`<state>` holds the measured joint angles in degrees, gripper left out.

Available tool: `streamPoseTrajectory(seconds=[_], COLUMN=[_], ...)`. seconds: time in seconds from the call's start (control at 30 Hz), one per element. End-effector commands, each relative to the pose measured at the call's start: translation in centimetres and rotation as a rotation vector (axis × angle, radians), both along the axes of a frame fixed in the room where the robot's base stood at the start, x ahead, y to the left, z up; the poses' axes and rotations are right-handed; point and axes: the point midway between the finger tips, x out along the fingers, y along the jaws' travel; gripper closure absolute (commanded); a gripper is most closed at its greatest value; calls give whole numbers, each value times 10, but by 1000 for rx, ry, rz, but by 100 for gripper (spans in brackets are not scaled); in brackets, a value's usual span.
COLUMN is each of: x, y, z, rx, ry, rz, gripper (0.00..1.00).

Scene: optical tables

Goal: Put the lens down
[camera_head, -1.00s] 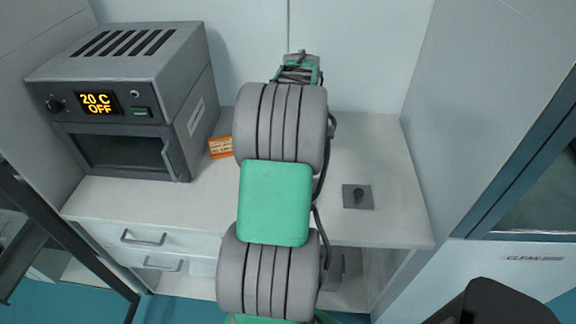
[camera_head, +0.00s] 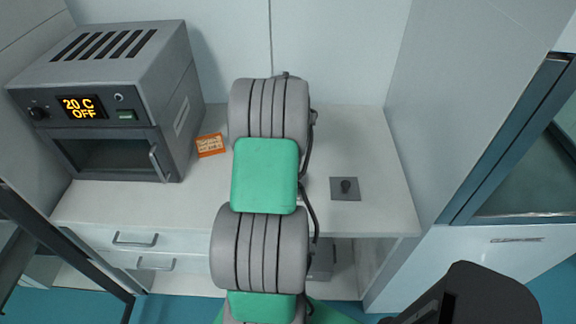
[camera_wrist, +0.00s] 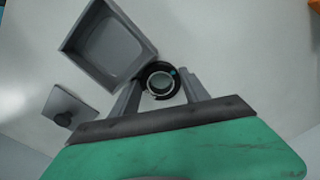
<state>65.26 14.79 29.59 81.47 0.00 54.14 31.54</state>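The lens (camera_wrist: 160,83) is a round clear disc in a black ring with a small teal mark, in the wrist view. My gripper (camera_wrist: 160,77) has one finger on each side of the ring, and both seem to touch it. The gap between lens and worktop is hard to judge. A grey square open tray (camera_wrist: 140,52) lies just up and left of the lens, its inside empty. In the head view my arm hides the gripper, the lens and the tray.
A white worktop (camera_head: 375,150) spans the alcove. A grey oven (camera_head: 105,80) reading 20 C OFF stands left, with an orange label card (camera_head: 210,145) beside it. A dark square plate with a knob (camera_head: 345,188) sits right of my arm. Walls close both sides.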

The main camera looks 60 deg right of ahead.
Motion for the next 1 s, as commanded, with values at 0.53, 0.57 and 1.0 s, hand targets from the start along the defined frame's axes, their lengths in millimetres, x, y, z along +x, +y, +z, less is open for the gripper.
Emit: streamPoseTrajectory(seconds=[0.53, 0.57, 1.0], x=[0, 0, -7], y=[0, 0, 11], z=[1, 1, 46], rx=[-1, -1, -4], ry=[0, 0, -3], rz=[0, 0, -1], gripper=[96, 96, 96])
